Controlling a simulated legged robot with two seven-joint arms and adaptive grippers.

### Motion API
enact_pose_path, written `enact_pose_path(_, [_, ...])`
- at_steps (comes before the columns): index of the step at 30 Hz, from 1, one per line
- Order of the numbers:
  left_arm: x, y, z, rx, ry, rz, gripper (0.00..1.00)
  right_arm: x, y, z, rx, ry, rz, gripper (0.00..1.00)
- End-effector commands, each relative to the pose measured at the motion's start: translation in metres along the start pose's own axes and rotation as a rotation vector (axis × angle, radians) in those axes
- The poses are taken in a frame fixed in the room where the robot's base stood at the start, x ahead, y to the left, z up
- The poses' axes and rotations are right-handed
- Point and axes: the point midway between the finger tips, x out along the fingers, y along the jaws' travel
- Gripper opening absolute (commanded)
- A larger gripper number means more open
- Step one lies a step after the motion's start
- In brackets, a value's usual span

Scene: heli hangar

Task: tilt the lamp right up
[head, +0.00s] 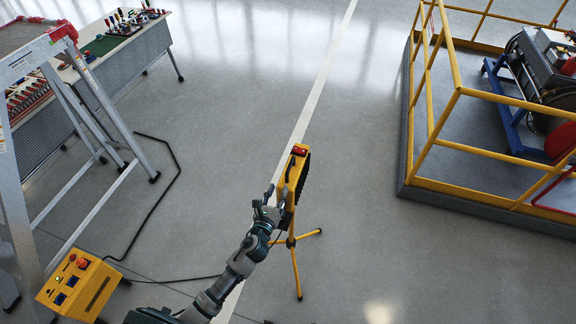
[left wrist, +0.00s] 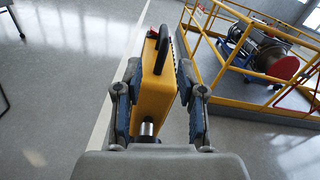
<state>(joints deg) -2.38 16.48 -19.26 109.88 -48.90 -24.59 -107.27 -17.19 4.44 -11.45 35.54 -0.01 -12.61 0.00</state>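The work lamp (head: 295,174) is a yellow box with a black front, a black handle and a red part on top, on a yellow tripod (head: 295,266). Its head faces right in the head view. My left gripper (head: 276,193) is at its left rear. In the left wrist view the lamp's yellow housing (left wrist: 157,85) lies between the two fingers (left wrist: 158,98); they stand apart, close along both sides. Whether either finger touches is not clear. A metal stub shows below the housing. My right gripper is not in view.
A yellow power box (head: 80,286) sits at the lower left, its black cable running across the floor to the lamp. A ladder (head: 75,150) and a tool bench (head: 125,50) stand left. A yellow-railed platform (head: 470,195) holds machinery at right. Floor around the tripod is clear.

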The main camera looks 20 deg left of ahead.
Motion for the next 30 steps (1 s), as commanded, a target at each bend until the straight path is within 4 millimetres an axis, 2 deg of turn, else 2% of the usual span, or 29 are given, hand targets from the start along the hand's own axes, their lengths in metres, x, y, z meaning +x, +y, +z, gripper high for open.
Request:
enact_pose_path(3, [0.031,-0.002,0.002,0.0,-0.002,0.001,0.39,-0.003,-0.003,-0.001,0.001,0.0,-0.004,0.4])
enact_pose_path(9, [0.076,-0.001,0.001,-0.002,-0.002,0.002,0.39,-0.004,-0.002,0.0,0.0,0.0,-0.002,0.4])
enact_pose_path(15, [0.105,0.0,0.0,-0.003,-0.001,0.001,0.39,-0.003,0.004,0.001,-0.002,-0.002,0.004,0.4])
enact_pose_path(21, [0.116,0.002,0.0,-0.004,0.0,0.001,0.39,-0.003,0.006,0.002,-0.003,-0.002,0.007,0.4])
enact_pose_path(28, [0.116,0.0,0.0,-0.002,0.0,0.0,0.39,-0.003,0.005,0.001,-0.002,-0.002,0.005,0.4])
enact_pose_path(30, [0.116,0.0,0.0,-0.002,0.0,0.0,0.22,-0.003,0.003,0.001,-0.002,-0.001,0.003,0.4])
